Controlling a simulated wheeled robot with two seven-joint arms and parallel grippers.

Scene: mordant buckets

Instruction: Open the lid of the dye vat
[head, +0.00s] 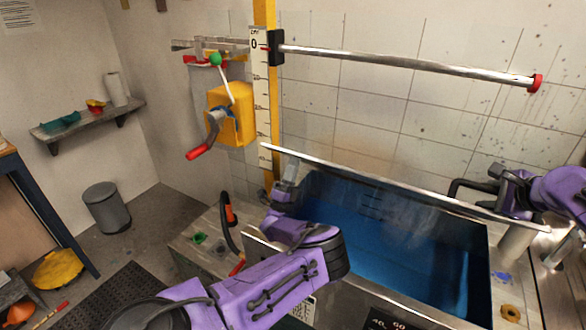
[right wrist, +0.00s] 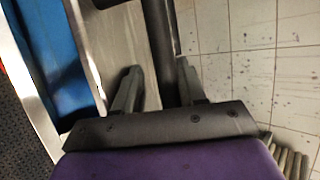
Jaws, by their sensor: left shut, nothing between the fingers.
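The dye vat (head: 492,275) is a steel tank with a blue inside, at the centre right of the head view. Its metal lid (head: 390,187) stands tilted up, seen nearly edge-on, and the inside shows below it. A black lid handle (head: 462,186) is at the lid's right part. My right gripper (head: 497,187) is at this handle. In the right wrist view its fingers (right wrist: 157,85) lie on both sides of the black bar, shut on it as far as I can tell. My left gripper (head: 284,188) is shut and empty by the lid's left end; contact is unclear.
A steel rail (head: 410,66) with a red end runs along the tiled wall above the vat. A yellow crank box (head: 230,112) hangs by the yellow post (head: 264,95). A grey bin (head: 107,208) stands on the floor at left. A steel counter (head: 555,250) adjoins at right.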

